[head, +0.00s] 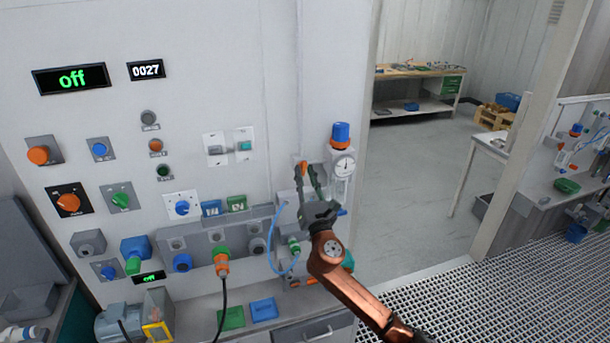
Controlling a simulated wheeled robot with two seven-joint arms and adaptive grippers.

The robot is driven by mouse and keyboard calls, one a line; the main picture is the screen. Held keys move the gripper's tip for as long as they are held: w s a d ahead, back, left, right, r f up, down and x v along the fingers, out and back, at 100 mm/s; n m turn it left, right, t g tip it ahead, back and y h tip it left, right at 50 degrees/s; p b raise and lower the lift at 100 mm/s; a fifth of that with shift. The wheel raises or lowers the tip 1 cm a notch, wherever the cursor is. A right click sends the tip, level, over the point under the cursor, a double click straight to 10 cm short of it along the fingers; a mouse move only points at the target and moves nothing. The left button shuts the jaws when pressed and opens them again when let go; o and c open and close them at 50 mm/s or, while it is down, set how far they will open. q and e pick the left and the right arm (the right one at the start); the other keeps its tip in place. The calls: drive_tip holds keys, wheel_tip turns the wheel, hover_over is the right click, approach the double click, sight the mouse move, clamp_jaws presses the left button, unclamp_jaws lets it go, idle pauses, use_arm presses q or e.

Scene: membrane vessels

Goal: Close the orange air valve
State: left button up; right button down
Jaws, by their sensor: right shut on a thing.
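My right gripper (309,172) reaches up from the lower right on its bronze arm, at the right edge of the panel wall. Its fingers are beside the air unit, a blue-topped regulator (341,136) with a round gauge (344,165). A small orange-red part, which looks like the orange air valve (302,164), shows at the fingertips. The gripper is shut on it, as far as the view shows. The fingers and wrist hide most of the valve, so its handle angle cannot be told. My left gripper is not in view.
A blue hose (275,240) loops left of my gripper. The panel holds several knobs, sockets and an orange plug (222,263) with a black cable. A display (71,79) reads "off", another (146,70) "0027". Open floor and a workbench (420,70) lie to the right.

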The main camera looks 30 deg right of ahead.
drive_tip(key=shift+r+m, duration=0.1)
drive_tip(key=shift+m, duration=0.5)
drive_tip(key=m+g+h+p, duration=0.1)
drive_tip(key=m, duration=0.2)
drive_tip(key=m+g+h+p, duration=0.1)
drive_tip(key=m+p, duration=0.1)
drive_tip(key=m, duration=0.1)
drive_tip(key=shift+a+r+h, duration=0.2)
drive_tip(key=shift+h, duration=0.2)
drive_tip(key=m+g+p, duration=0.1)
drive_tip(key=m, duration=0.2)
drive_tip(key=m+g+h+p, duration=0.1)
drive_tip(key=m+p, duration=0.1)
drive_tip(key=m, duration=0.1)
drive_tip(key=shift+w+a+r, duration=0.1)
drive_tip(key=shift+r, duration=0.1)
drive_tip(key=m+g+p, duration=0.2)
drive_tip(key=m+p, duration=0.2)
drive_tip(key=shift+r, duration=0.15)
drive_tip(key=shift+m+g+p, duration=0.4)
drive_tip(key=shift+m+p, duration=0.4)
drive_tip(key=shift+m, duration=0.4)
